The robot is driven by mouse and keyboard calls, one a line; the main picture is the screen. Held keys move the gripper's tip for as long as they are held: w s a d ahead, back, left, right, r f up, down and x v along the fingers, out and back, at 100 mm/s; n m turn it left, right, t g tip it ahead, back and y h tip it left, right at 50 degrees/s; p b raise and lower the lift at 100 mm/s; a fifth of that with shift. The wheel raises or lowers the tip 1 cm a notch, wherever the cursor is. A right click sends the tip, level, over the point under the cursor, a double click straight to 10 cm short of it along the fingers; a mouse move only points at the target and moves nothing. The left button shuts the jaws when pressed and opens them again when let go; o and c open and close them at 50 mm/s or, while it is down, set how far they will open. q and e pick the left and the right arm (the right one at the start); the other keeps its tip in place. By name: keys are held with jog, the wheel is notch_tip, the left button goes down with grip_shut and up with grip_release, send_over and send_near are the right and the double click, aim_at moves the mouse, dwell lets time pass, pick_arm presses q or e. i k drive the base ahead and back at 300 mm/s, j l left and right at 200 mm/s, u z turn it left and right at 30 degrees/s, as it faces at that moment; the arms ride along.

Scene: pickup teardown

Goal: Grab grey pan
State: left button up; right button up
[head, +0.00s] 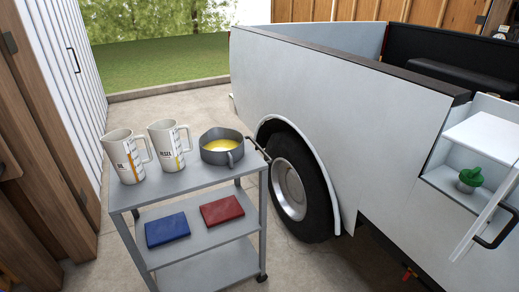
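A grey pan (222,146) with yellow contents sits on the top shelf of a grey cart (185,183). It stands at the right end of that shelf, close to the black cart handle (258,149). A small loop handle on the pan's front side faces me. Neither of my grippers shows in the head view.
Two white jugs, one (126,156) at the left and one (168,145) in the middle, stand left of the pan. A white pickup (340,120) stands close on the right.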

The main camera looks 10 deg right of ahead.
aim_at(218, 146)
jog(key=z, duration=0.5)
jog(key=j+z, duration=0.1)
jog(key=z, duration=0.9)
jog(key=j+z, duration=0.15)
jog(key=z, duration=0.4)
jog(key=j+z, duration=0.1)
jog(key=z, duration=0.9)
jog(key=j+z, duration=0.15)
jog(key=z, duration=0.85)
jog(key=u, duration=0.5)
jog(key=k+u, duration=0.1)
jog(key=u, duration=0.35)
jog(key=j+u, duration=0.1)
jog(key=u, duration=0.9)
jog(key=j+u, duration=0.15)
jog(key=u, duration=0.8)
jog(key=j+u, duration=0.15)
jog(key=u, duration=0.35)
jog(key=j+u, duration=0.1)
jog(key=u, duration=0.35)
